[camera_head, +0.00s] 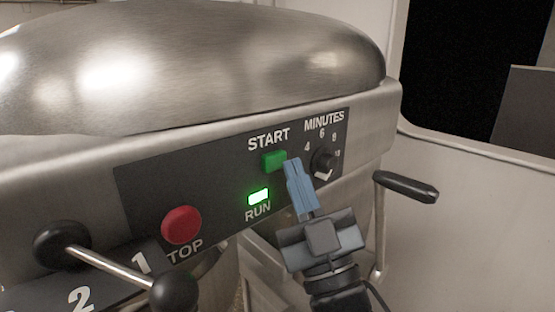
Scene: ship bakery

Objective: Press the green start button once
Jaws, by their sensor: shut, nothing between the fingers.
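The green start button (273,161) sits on the dark control panel (142,193) of a steel mixer, under the word START. My gripper (291,163) is shut and empty, with its blue fingers pointing up at the panel just right of the button. The fingertips overlap or nearly meet the button's right edge in the picture; I cannot tell whether they touch it. The green RUN light (258,196) below the button is lit.
A red stop button (181,225) is at the panel's lower left. A MINUTES dial (323,161) is close to the right of my fingers. A black-handled lever (406,187) sticks out at right, and a ball-ended lever (112,268) at lower left.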

